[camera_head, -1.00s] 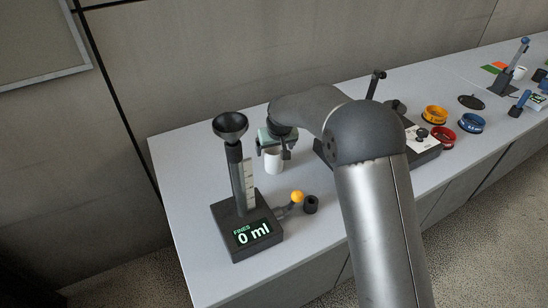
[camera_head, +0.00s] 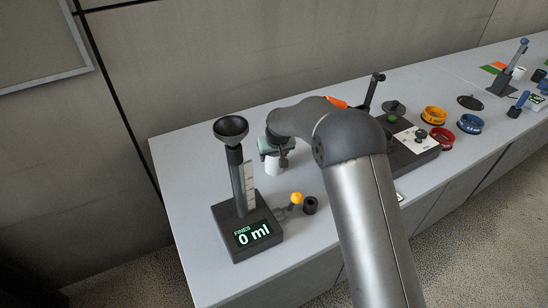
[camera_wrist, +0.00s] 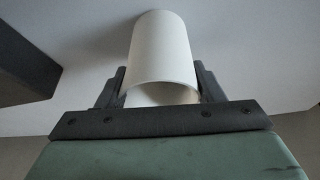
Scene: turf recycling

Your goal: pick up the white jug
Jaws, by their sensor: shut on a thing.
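The white jug (camera_head: 272,165) stands upright on the grey bench, just right of the fines measuring stand. My gripper (camera_head: 277,157) is at the jug from above, its fingers on the jug's sides and its body hiding the jug's upper part. In the wrist view the white jug (camera_wrist: 161,50) lies between the two dark fingers of my gripper (camera_wrist: 160,88), which are shut on it. Its open rim faces the green palm. I cannot tell whether its base touches the bench.
The fines stand (camera_head: 246,232) with a black funnel (camera_head: 231,128) and a "0 ml" display is close on the left. A yellow-knobbed lever (camera_head: 296,198) and a black ring (camera_head: 310,205) are in front. A dark device (camera_head: 412,150) and coloured rings stand to the right.

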